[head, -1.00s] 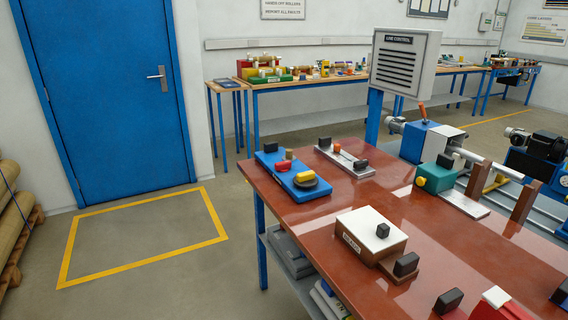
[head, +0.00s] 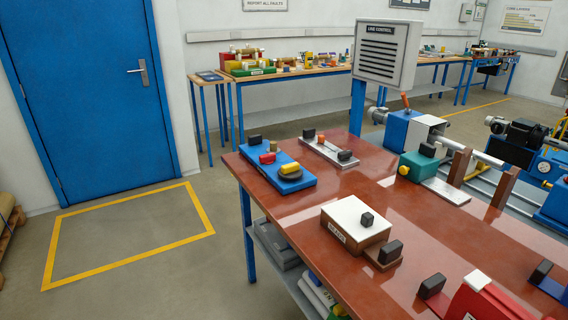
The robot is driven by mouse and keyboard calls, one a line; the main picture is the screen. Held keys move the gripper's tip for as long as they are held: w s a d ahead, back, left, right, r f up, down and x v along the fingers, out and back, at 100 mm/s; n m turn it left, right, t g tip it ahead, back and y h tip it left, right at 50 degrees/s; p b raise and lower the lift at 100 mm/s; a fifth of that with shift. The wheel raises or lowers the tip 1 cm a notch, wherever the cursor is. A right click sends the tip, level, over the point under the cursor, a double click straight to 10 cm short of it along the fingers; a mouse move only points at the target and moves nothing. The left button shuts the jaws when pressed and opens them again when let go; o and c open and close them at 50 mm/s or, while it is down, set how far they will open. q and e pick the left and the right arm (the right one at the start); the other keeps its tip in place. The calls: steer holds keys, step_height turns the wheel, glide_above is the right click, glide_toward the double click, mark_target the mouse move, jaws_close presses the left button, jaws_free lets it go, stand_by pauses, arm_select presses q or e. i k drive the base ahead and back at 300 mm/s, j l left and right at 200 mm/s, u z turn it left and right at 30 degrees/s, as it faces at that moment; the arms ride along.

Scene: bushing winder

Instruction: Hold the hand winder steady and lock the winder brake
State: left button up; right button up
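No label marks the hand winder or its brake, so I cannot tell for sure which they are. A blue plate (head: 302,183) on the near table's far left corner carries a dark round disc with a yellow block (head: 289,168), a small red block (head: 267,158) and a black block (head: 255,140); it may be the winder. A green block (head: 421,167) with a yellow knob and black block stands at the table's far right side. Neither of my grippers is in view, and nothing touches these things.
The red-brown table (head: 300,220) also holds a grey plate (head: 325,150), a white-topped box (head: 355,220) and a red object (head: 485,300) at the near edge. A grey line control box (head: 386,52) stands behind. Floor left of the table is clear.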

mark_target(269, 158)
steer(key=i+j+z, duration=0.1)
steer(key=z, duration=0.25)
steer(key=i+j+z, duration=0.1)
steer(key=z, duration=0.25)
steer(key=j+z, duration=0.15)
steer(key=z, duration=0.2)
steer(key=i+j+z, duration=0.2)
steer(key=j, duration=0.3)
steer(key=i+j+z, duration=0.2)
steer(key=j, duration=0.35)
steer(key=j+z, duration=0.25)
steer(key=j, duration=0.3)
steer(key=j+z, duration=0.2)
steer(key=j, duration=0.4)
steer(key=i, duration=0.05)
